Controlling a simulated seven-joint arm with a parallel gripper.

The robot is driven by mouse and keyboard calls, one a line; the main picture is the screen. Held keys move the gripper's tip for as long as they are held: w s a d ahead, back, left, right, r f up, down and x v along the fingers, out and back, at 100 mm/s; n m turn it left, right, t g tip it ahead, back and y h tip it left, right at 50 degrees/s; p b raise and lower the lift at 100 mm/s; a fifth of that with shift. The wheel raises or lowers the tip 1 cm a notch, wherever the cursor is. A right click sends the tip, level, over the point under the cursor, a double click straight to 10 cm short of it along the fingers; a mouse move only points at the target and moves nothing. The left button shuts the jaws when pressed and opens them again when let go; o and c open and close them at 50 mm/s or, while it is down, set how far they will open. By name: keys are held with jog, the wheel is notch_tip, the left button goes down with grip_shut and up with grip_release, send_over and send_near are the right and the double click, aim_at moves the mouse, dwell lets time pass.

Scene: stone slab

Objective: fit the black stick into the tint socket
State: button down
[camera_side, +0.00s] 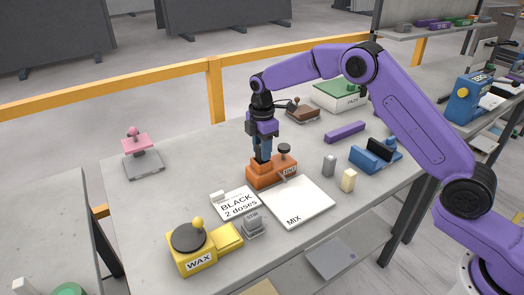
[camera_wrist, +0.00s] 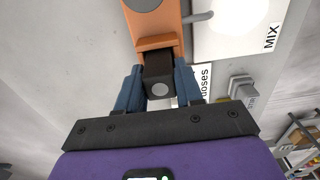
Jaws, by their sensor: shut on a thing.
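An orange device (camera_side: 271,177) with a dark knob stands on the slab. Its small label is too small to read surely. The black stick (camera_wrist: 158,82) is between the two blue fingers of my gripper (camera_side: 262,158) in the wrist view, its end with a light round spot facing the camera. My gripper (camera_wrist: 160,88) is shut on the stick, at the left part of the orange device. The orange collar (camera_wrist: 157,43) of the socket lies right against the stick in the wrist view. The fingers hide the stick in the side view; how deep it sits cannot be told.
A white MIX board (camera_side: 298,202) and a "BLACK 2 doses" card (camera_side: 236,204) lie close in front. A small grey block (camera_side: 253,225), a yellow WAX device (camera_side: 203,245), a grey stick (camera_side: 329,166) and a cream stick (camera_side: 348,180) stand nearby. The slab's left side is mostly clear.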

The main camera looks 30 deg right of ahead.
jog(key=shift+f, duration=0.5)
jog(key=shift+f, duration=0.35)
